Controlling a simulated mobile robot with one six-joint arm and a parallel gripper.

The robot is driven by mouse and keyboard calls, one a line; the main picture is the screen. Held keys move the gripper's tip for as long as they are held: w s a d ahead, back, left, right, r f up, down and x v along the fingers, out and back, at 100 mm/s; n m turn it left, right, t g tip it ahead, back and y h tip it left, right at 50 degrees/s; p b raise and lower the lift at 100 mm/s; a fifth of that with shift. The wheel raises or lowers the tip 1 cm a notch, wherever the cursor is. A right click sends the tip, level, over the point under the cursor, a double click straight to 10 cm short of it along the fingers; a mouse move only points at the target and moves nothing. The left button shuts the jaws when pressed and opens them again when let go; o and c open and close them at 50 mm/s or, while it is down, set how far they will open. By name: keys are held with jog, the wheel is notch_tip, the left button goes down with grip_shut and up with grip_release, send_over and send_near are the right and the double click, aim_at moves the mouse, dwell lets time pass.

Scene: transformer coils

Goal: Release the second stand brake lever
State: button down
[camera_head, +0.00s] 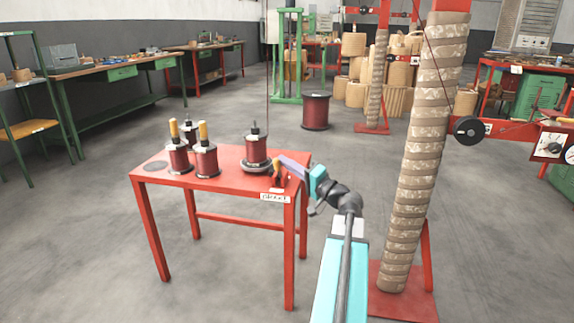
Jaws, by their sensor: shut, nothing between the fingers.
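A red table (230,184) stands left of centre and carries several dark red wire spools on upright spindles. The spool (256,150) nearest my gripper sits on a pale round base with a dark-topped spindle. At the table's right front corner is a small orange and dark lever-like part (278,177), too small to make out fully. I cannot tell for certain which part is the second stand's brake lever. My gripper (283,161) is shut and empty, just above and beside this part, right of the spool. Whether it touches the part cannot be told.
Two more front spools (205,160) with yellow-topped spindles stand on the table's left, near an empty dark disc (155,166). A tall wrapped column (428,150) on a red base stands right of my arm. The grey floor left of the table is clear.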

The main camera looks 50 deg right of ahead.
jog(key=s+d+p, duration=0.3)
jog(key=s, duration=0.6)
jog(key=shift+d+f, duration=0.2)
jog(key=shift+f, duration=0.15)
dwell(0.4)
jog(key=shift+s, duration=0.1)
